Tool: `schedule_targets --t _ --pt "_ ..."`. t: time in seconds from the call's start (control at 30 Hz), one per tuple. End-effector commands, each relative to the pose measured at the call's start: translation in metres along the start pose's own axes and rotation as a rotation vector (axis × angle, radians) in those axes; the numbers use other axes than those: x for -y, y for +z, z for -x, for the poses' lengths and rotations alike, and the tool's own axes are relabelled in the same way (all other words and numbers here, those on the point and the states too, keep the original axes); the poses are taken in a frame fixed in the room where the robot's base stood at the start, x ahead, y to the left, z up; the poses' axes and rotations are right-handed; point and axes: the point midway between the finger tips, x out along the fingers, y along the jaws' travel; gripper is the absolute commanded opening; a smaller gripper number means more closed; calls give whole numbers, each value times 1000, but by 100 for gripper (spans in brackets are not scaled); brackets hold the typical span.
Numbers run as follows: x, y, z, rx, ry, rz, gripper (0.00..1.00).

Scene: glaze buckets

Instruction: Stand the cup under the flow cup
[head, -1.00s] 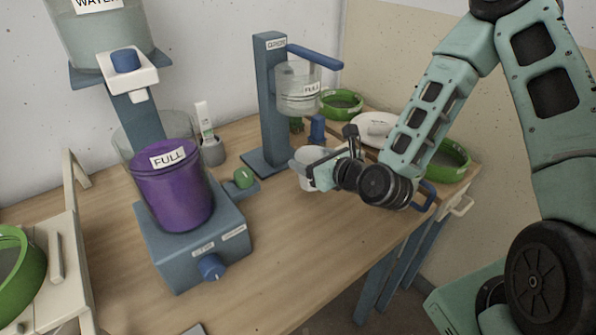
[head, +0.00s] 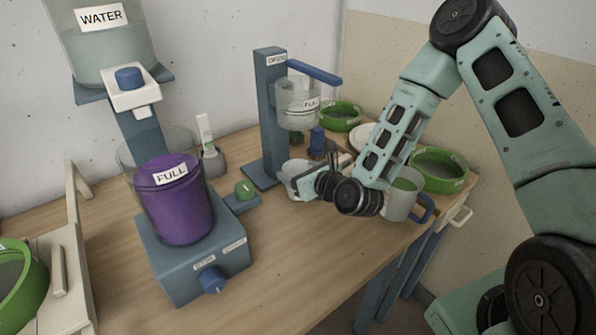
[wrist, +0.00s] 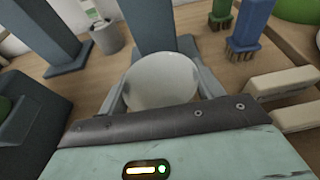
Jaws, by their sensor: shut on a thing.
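The white cup (head: 291,172) is in my gripper (head: 299,184), which is shut on it just in front of the flow cup stand's base. In the wrist view the cup (wrist: 161,80) shows its round pale mouth between the two fingers (wrist: 160,98).
A purple bucket (head: 175,205) stands on a blue mixer (head: 197,262) at left, below a water tank (head: 105,45). Blue and green brushes (head: 317,138) stand behind the cup. Green sieves (head: 438,170) and a grey mug (head: 401,200) are at right. The front table is clear.

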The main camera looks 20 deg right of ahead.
Motion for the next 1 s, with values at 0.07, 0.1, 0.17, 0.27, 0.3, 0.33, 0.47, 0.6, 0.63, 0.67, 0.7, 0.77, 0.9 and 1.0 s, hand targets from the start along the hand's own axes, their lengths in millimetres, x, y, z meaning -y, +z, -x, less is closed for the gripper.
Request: schedule_targets --t 0.07,0.1,0.17,0.27,0.3,0.33,0.47,0.6,0.63,0.67,0.7,0.77,0.9,1.0 --pt "0 -2 0 0 0 -1 74" --pt "0 -2 0 0 0 -1 86" --pt "0 -2 0 0 0 0 88" --pt "0 -1 0 0 0 0 88" --pt "0 -1 0 0 0 0 88" --pt "0 -1 0 0 0 0 88" --pt "0 3 1 0 1 1 88" --pt "0 0 16 -3 0 -2 88" --pt "0 0 22 -3 0 -3 88" --pt "0 0 28 -2 0 -3 88" --pt "0 0 36 -3 1 -2 88" --pt "0 -1 51 -2 0 -3 88" --pt "0 7 73 -4 1 -3 88" --pt "0 7 83 -5 1 -3 88"
